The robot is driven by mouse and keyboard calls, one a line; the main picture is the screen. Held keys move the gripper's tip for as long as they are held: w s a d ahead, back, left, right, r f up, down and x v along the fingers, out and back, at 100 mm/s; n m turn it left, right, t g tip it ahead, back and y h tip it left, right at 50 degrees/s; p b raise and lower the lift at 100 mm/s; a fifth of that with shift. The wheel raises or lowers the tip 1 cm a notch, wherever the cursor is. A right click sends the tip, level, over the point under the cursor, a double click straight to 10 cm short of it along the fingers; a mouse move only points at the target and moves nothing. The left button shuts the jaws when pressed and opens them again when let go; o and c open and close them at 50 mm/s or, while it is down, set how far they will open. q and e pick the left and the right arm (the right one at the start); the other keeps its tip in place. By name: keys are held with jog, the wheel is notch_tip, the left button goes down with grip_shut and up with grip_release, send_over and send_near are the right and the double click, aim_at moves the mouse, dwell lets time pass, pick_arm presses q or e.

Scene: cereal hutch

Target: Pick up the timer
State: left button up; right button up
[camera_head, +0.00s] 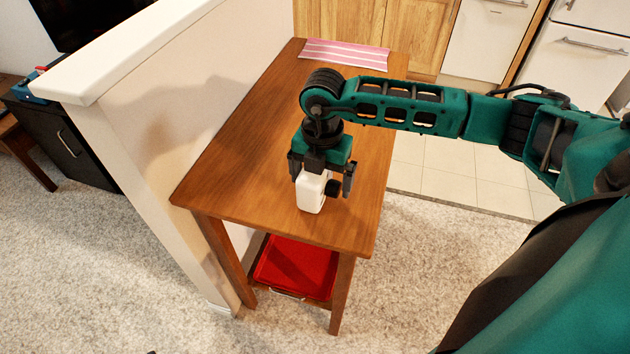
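The timer (310,195) is a small white block with a dark round part on its right side. It is on the wooden table (245,180) near the front edge. My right gripper (321,184) is pointed down over it, with one dark finger on each side of the timer's upper part. A gap seems to show beside the right finger, but I cannot tell whether either finger touches the timer. My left gripper is not in view.
A pink striped cloth (345,55) lies at the table's far end. A red tray (298,268) sits on the lower shelf. A white-topped half wall (180,120) runs along the table's left side. Much of the tabletop is clear.

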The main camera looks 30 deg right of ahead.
jog(key=c, duration=1)
jog(key=shift+r, duration=0.1)
